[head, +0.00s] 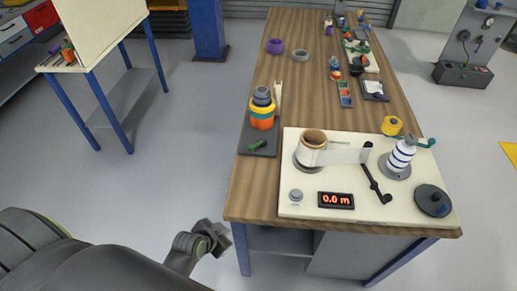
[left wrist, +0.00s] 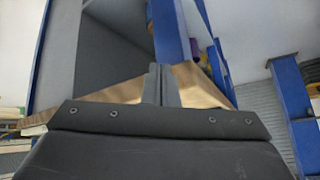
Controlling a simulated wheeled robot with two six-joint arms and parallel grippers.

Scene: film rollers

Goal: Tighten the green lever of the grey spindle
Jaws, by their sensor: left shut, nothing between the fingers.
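A dark plate (head: 245,148) at the table's left edge carries a stack of grey, yellow, orange and teal rings (head: 262,105). A small green lever (head: 257,146) lies at the front of this plate. A grey round base (head: 397,171) on the cream board carries a white and blue striped roll (head: 403,150). A teal-green handle (head: 428,142) shows behind it, beside a yellow part. I cannot tell which is the grey spindle. My left gripper (head: 214,236) is shut and empty, off the table's front left corner, far from both levers. Its closed fingers show in the left wrist view (left wrist: 160,85). My right gripper is not in view.
The cream board (head: 300,208) also holds a brown roll (head: 312,148) with film, a black arm (head: 377,185), a display reading 0.0 m (head: 336,200) and a black disc (head: 433,201). Several small items stand farther back.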

